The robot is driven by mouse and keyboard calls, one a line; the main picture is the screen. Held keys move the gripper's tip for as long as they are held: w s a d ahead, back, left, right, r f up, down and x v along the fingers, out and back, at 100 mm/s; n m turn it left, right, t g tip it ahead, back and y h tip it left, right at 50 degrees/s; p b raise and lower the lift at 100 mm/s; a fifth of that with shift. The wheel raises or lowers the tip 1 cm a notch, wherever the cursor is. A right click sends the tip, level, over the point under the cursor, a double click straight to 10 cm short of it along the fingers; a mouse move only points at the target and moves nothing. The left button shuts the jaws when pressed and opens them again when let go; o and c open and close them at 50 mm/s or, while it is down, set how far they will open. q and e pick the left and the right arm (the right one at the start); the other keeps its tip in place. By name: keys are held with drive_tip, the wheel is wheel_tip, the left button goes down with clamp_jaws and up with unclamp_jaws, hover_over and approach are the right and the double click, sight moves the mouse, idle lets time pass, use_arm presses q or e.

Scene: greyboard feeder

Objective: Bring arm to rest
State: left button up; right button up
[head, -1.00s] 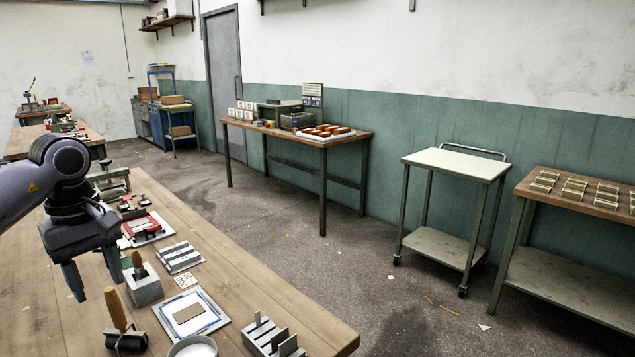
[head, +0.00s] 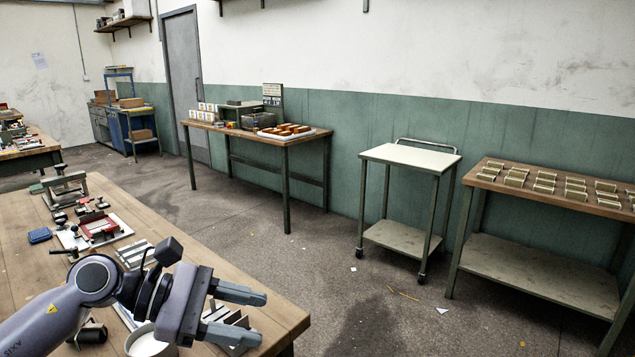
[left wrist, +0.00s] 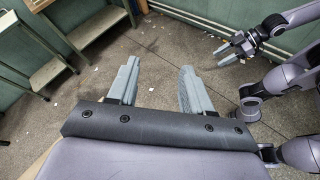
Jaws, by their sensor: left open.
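My left gripper (head: 262,318) shows low in the head view, over the near workbench's right end. Its two grey fingers are apart and point right, with nothing between them. In the left wrist view the same open fingers (left wrist: 158,78) extend over bare floor. My right gripper (left wrist: 222,56) shows at the upper right of the left wrist view, its fingers apart and empty. It is not in the head view. My left arm hides part of the bench and some items on it.
The near workbench (head: 235,265) carries a white bowl (head: 145,342), a red fixture (head: 98,227) and slotted metal blocks. A white-topped trolley (head: 410,155) and a table with several small blocks (head: 480,178) stand along the wall. Open floor (head: 330,270) lies between.

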use_arm(q)
wheel_tip(320, 180, up, 6)
drive_tip(key=d+n+t+h, duration=0.2)
drive_tip(key=n+t+h, duration=0.3)
drive_tip(key=n+t, duration=0.9)
drive_tip(key=s+a+f+n+y, duration=0.1)
drive_tip(key=a+f+n+y, duration=0.7)
drive_tip(key=n, duration=0.7)
drive_tip(key=a+f+n+y, duration=0.45)
drive_tip(key=n+y, duration=0.55)
drive_tip(key=n, duration=0.5)
drive_tip(key=s+a+f+n+g, duration=0.1)
drive_tip(key=s+f+n+g, duration=0.45)
drive_tip(key=s+f, duration=0.45)
drive_tip(key=s+a+f+n+g, duration=0.1)
drive_tip(key=s+f+n+g, duration=0.5)
drive_tip(key=s, duration=0.7)
drive_tip(key=w+d+f+m+t+h, duration=0.1)
drive_tip(key=w+d+f+t, duration=0.2)
drive_tip(key=f, duration=0.6)
drive_tip(key=shift+w+d+f+t+h+p, duration=0.2)
drive_tip(key=shift+w+t+h+p, duration=0.2)
drive_tip(key=shift+w+t, duration=1.1)
